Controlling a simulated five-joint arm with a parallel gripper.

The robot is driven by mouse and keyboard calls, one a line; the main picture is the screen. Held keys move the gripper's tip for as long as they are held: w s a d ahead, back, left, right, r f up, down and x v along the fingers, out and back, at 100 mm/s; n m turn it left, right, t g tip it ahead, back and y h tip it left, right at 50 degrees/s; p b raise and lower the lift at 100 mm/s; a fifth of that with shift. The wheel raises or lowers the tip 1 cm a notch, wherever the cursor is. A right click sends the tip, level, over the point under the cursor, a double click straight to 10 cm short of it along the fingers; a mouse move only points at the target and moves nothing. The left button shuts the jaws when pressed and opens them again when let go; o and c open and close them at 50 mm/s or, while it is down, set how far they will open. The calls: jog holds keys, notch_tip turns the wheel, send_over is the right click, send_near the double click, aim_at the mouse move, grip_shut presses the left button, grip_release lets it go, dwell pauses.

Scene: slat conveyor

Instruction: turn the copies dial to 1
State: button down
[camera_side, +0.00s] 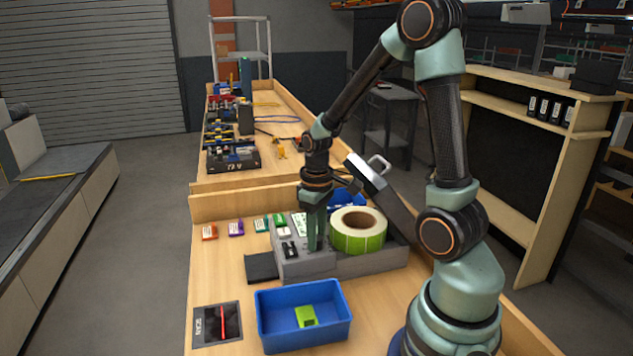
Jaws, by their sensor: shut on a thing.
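A grey label printer (340,266) stands on the wooden bench, with its lid (366,172) raised and a roll of green labels (358,238) in it. My gripper (313,246) points straight down at the left part of the printer's top. Its fingers are shut on the copies dial, which they hide. The dial's pointer and its numbers cannot be read here. A dark switch-like part (290,249) and a pale printed panel (299,224) show just left of the fingers.
A blue bin (268,338) with a lime green block (306,316) stands in front of the printer. Several small coloured packs, such as the purple one (236,228), lie behind left. A black pad (262,268) adjoins the printer.

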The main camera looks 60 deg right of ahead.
jog(key=c, duration=0.5)
grip_release()
notch_tip(320, 180, up, 12)
jog(key=shift+r, duration=0.1)
jog(key=shift+a, duration=0.1)
jog(key=shift+s+a+r+t, duration=0.35)
jog(key=shift+a+r+t, duration=0.45)
jog(key=shift+a, duration=1.3)
jog(key=shift+s+a+r+t, duration=0.4)
jog(key=shift+a+t, duration=0.65)
jog(key=shift+a, duration=1.1)
jog(key=shift+s+a+r+t, duration=0.25)
jog(key=shift+a+r+t, duration=0.6)
jog(key=shift+a, duration=1.25)
